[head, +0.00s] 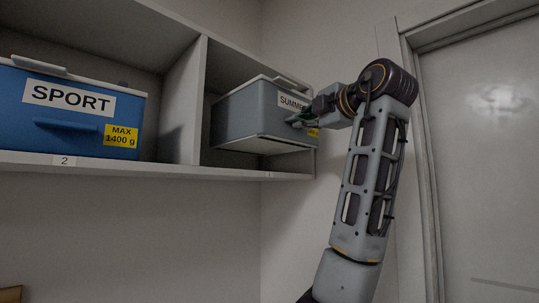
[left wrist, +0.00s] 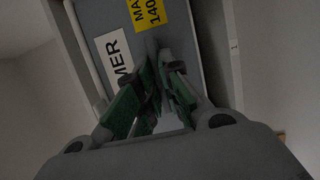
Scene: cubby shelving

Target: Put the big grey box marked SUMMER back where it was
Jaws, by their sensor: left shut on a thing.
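The grey box marked SUMMER (head: 240,121) is partly inside the right cubby (head: 206,158). Its front sticks out past the shelf edge, and its underside shows, so it is raised or tilted there. My left gripper (head: 299,121) is at the box's front face, shut on its handle, and covers part of the label. In the left wrist view the green-padded fingers (left wrist: 163,62) close on the handle of the box front (left wrist: 184,62), beside the white label and the yellow tag. My right gripper is not in view.
The shelf edge carries a "2" tag (head: 64,161). A wall and a door (head: 485,150) are to the right. Space below the shelf is clear.

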